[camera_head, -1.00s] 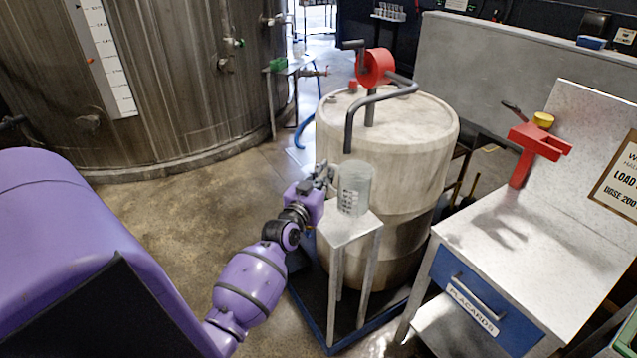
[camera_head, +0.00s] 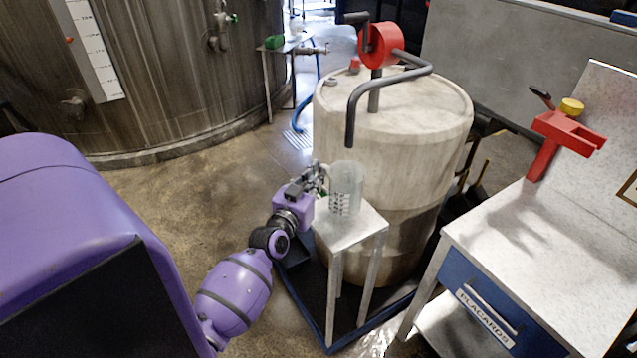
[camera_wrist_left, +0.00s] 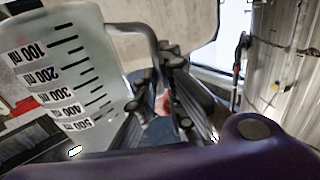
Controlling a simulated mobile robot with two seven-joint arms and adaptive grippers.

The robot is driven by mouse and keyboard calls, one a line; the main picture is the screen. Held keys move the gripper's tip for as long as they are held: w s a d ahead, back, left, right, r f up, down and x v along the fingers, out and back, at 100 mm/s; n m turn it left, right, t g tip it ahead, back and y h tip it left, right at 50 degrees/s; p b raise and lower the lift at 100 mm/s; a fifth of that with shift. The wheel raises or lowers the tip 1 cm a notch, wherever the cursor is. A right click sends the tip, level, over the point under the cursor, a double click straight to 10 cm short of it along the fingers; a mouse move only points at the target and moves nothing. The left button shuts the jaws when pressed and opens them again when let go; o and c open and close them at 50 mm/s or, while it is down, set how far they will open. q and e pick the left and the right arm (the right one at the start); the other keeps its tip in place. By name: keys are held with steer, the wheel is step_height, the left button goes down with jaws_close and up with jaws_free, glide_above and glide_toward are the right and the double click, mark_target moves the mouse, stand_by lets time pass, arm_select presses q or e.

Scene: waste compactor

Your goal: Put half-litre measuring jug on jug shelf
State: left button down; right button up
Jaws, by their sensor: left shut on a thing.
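The half-litre measuring jug (camera_head: 346,190) is clear with dark graduation marks. It is upright at the small pale metal stand (camera_head: 352,226) in front of the drum; I cannot tell whether its base touches the top. My left gripper (camera_head: 322,178) is at the jug's left side. In the left wrist view the jug (camera_wrist_left: 62,70) fills the left, with marks from 100 to 500 ml, and the left gripper's fingers (camera_wrist_left: 163,100) are closed around its handle (camera_wrist_left: 140,30). No label shows which surface is the jug shelf. My right gripper is not in view.
The pale drum (camera_head: 400,120) with a red hub and bent grey pipe (camera_head: 354,105) stands right behind the jug. A workbench (camera_head: 545,250) with a blue drawer is at right. A large tank (camera_head: 150,70) stands at back left. Open floor (camera_head: 200,200) lies left.

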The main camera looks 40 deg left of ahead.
arm_select(q)
step_height(320, 180, down, 4)
steer(key=shift+s+a+r+b, duration=0.1)
steer(key=shift+r+b, duration=0.05)
steer(key=shift+b, duration=0.35)
steer(key=shift+w+a+f, duration=0.15)
steer(key=shift+w+f, duration=0.05)
steer(key=shift+f, duration=0.1)
steer(key=shift+r, duration=0.45)
steer(key=shift+s, duration=0.1)
steer(key=shift+f, duration=0.15)
steer(key=c, duration=1.9)
jaws_free()
steer(key=shift+o, duration=0.2)
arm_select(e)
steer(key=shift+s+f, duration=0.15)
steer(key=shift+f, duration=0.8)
